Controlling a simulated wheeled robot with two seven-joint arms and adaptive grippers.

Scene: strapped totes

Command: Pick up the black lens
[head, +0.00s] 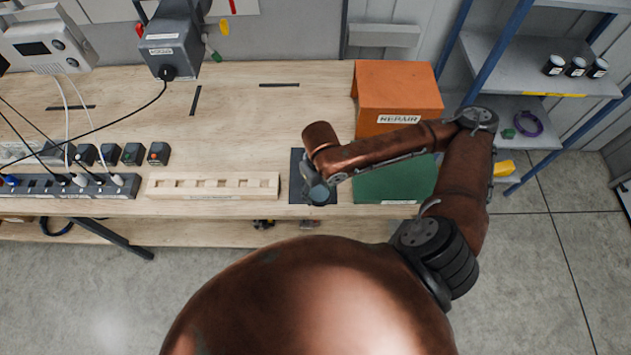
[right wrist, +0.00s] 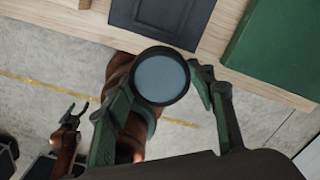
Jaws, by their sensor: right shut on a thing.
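The black lens (right wrist: 160,76) shows in the right wrist view as a round disc with a dark rim and a grey-blue face. My right gripper (right wrist: 172,95) is shut on it, with a finger at each side. In the head view this gripper (head: 320,192) is over the front part of a dark mat (head: 298,165), and the lens is hard to make out there. My left gripper (right wrist: 76,112) shows small in the right wrist view, below bench level; its fingers are apart and empty. It is not seen in the head view.
A wooden slotted rack (head: 212,193) lies left of the mat on the bench. An orange REPAIR bin (head: 398,85) and a green box (head: 395,185) stand to the right. A power strip (head: 70,185) with cables is at the left. The middle of the bench is clear.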

